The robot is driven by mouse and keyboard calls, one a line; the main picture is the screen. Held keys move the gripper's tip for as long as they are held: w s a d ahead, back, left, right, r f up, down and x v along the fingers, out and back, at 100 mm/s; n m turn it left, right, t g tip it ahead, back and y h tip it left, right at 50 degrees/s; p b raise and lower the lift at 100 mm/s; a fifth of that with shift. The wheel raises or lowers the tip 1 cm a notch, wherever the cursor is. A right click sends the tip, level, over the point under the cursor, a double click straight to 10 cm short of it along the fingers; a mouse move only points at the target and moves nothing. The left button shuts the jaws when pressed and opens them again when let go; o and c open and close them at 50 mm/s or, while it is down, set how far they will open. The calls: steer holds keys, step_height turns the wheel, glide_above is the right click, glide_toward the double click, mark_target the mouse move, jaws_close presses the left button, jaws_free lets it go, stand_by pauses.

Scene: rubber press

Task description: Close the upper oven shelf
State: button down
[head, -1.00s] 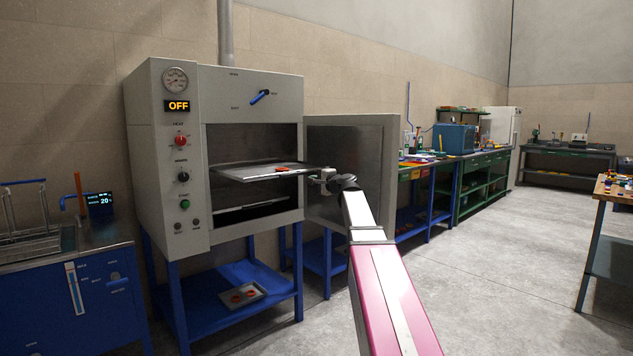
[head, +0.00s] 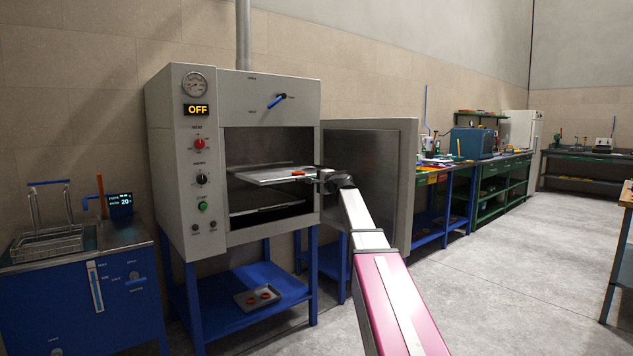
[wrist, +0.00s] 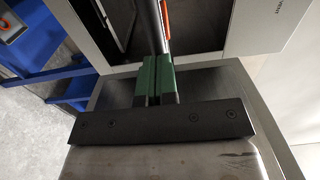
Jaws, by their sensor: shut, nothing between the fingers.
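The oven (head: 232,160) stands open, with its door (head: 370,180) swung out to the right. The upper oven shelf (head: 265,177) is a flat grey tray at mid-height in the opening, with its near part around the oven's front. A small orange piece (head: 298,172) lies on it. My gripper (head: 322,178) is shut at the shelf's right, outer end, with nothing held; contact is hard to tell. In the wrist view its green fingers (wrist: 155,78) are together, in line with the shelf's narrow edge (wrist: 153,25).
A lower shelf (head: 265,204) is inside the oven. A tray with orange rings (head: 258,297) sits on the blue stand below. The open door is close behind my gripper. A blue bench with a wire basket (head: 48,243) stands left.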

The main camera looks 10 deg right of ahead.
steer(key=shift+w, duration=0.1)
steer(key=x, duration=3.5)
steer(key=shift+w+a, duration=0.2)
steer(key=shift+w, duration=0.1)
